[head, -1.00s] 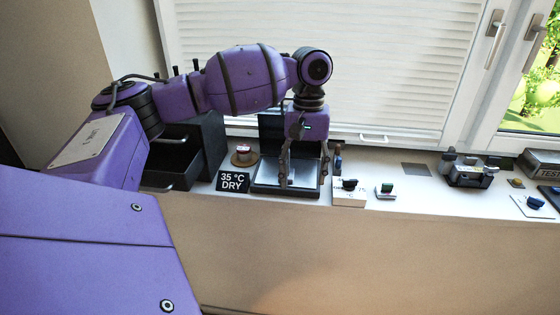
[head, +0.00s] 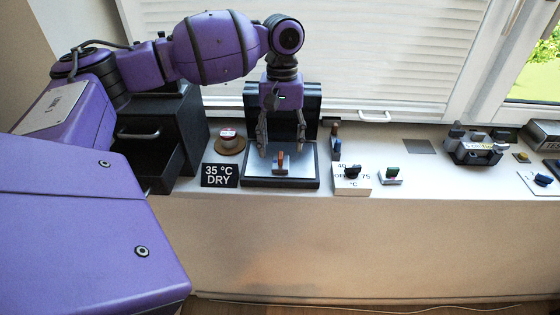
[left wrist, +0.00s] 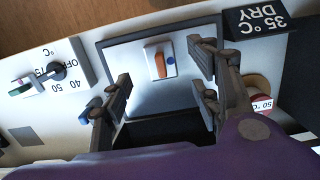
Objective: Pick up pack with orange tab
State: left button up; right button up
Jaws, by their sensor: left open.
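The pack with the orange tab (head: 281,162) sits on a silver plate (head: 259,170) in a black-framed unit on the ledge. My left gripper (head: 282,148) is open and empty, pointing down over the plate, with one finger to each side of the pack in the picture. The fingers are apart from the pack; their exact height above it is hard to tell. My right gripper is in neither view.
A "35 °C DRY" sign (head: 220,175), a brown spool (head: 230,145) and a dark open drawer (head: 149,155) are left of the plate. A dial box (head: 352,181) and a green-topped pack (head: 391,176) are to the right. Blinds (head: 350,60) hang behind.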

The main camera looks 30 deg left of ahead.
aim_at(281, 154)
pick_arm(q)
jog(key=f, duration=0.4)
jog(key=shift+s+d+f, duration=0.1)
jog(key=shift+s+f, duration=0.2)
jog(key=shift+f, duration=0.05)
jog(key=c, duration=1.4)
jog(key=shift+o, duration=0.2)
jog(key=shift+r, duration=0.15)
